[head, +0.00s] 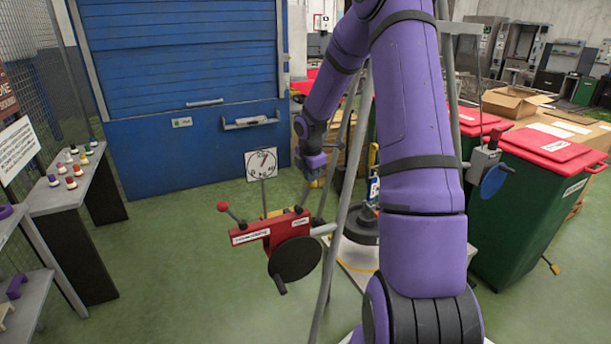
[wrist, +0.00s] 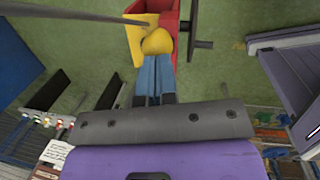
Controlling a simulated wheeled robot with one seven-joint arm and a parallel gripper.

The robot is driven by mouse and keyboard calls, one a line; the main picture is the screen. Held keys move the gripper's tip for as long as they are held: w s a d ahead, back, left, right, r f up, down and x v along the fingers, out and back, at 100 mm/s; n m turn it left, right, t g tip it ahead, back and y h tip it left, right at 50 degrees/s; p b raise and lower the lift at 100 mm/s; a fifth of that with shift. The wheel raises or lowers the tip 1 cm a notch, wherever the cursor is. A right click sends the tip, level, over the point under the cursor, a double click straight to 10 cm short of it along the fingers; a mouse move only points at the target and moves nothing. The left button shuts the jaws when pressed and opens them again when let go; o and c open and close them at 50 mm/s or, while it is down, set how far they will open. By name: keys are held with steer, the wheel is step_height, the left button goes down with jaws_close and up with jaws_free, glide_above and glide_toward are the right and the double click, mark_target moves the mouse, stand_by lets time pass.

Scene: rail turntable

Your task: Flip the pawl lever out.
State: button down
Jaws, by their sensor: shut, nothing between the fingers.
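A red winch-like box (head: 262,231) with white labels stands in the middle of the head view. A rod with a red ball knob (head: 223,206) slants up from its left end, and a dark disc with a handle (head: 295,258) is on its front. In the wrist view, a yellow part with a rounded end (wrist: 157,42) lies against the red box (wrist: 170,12). I cannot tell for certain which part is the pawl lever. My gripper (wrist: 155,62) is shut, its blue fingers at the yellow rounded end; contact is unclear. In the head view, my gripper (head: 312,182) is small, above the box's right end.
A white dial (head: 262,164) stands behind the box. Grey frame poles (head: 345,200) run close on the right. A bench with small knobs (head: 75,190) is at left, and green bins with red lids (head: 535,195) are at right. Green floor is clear at front left.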

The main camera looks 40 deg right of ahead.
steer(key=shift+s+d+f, duration=0.1)
steer(key=shift+d+f, duration=0.05)
steer(key=shift+d, duration=0.25)
stand_by(0.4)
